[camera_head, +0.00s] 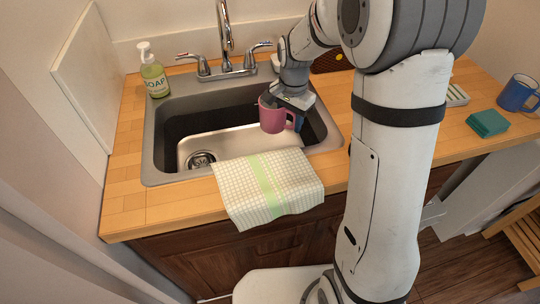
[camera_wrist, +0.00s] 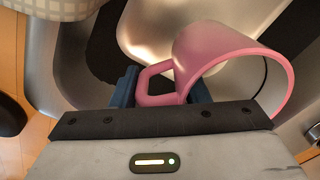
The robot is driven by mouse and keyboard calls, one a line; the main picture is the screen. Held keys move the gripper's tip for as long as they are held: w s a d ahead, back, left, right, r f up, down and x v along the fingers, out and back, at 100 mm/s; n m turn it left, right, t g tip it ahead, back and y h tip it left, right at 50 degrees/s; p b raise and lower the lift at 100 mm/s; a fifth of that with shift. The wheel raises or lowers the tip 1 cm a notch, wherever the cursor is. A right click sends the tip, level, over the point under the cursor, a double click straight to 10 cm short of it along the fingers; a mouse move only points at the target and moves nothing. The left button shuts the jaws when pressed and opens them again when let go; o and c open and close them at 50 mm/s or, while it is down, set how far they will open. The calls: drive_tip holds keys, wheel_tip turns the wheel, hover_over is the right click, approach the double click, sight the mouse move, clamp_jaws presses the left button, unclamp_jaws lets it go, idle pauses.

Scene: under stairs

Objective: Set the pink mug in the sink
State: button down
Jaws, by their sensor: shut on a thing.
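The pink mug (camera_head: 271,116) is held over the right part of the metal sink (camera_head: 150,150) in the head view. My gripper (camera_head: 296,115) is shut on the mug at its handle side. In the wrist view the mug (camera_wrist: 236,55) shows large, with its handle between the blue fingers of my gripper (camera_wrist: 158,88). The mug looks roughly upright in the head view. Whether its base touches the sink bottom is hard to tell; it appears to hang within or just above the basin.
A checked towel (camera_head: 268,187) drapes over the sink's front edge. The faucet (camera_head: 225,45) stands behind the basin. A soap bottle (camera_head: 154,72) is at the back left. A teal sponge stack (camera_head: 487,123) and a blue mug (camera_head: 518,93) are on the counter at right.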

wheel_tip(320, 180, down, 11)
drive_tip(key=shift+r, duration=0.15)
idle(0.4)
drive_tip(key=c, duration=0.8)
unclamp_jaws()
wheel_tip(320, 180, up, 12)
drive_tip(key=shift+s+f, duration=0.1)
drive_tip(key=s+d+r+n, duration=0.1)
drive_tip(key=s+r, duration=0.1)
drive_tip(key=s, duration=0.1)
drive_tip(key=s+d+r+n, duration=0.1)
drive_tip(key=s+r, duration=0.1)
drive_tip(key=s, duration=0.1)
drive_tip(key=s+d+r+n+t, duration=0.1)
drive_tip(key=s+r, duration=0.1)
drive_tip(key=s, duration=0.1)
drive_tip(key=shift+d+r, duration=0.15)
drive_tip(key=shift+d, duration=0.1)
drive_tip(key=s+d+n, duration=0.1)
drive_tip(key=s+n, duration=0.1)
drive_tip(key=s, duration=0.4)
drive_tip(key=s+d+r+n+t, duration=0.1)
drive_tip(key=s+n, duration=0.2)
drive_tip(key=s, duration=0.3)
drive_tip(key=shift+s+d+r, duration=0.15)
drive_tip(key=shift+s+d, duration=0.2)
drive_tip(key=shift+s, duration=0.05)
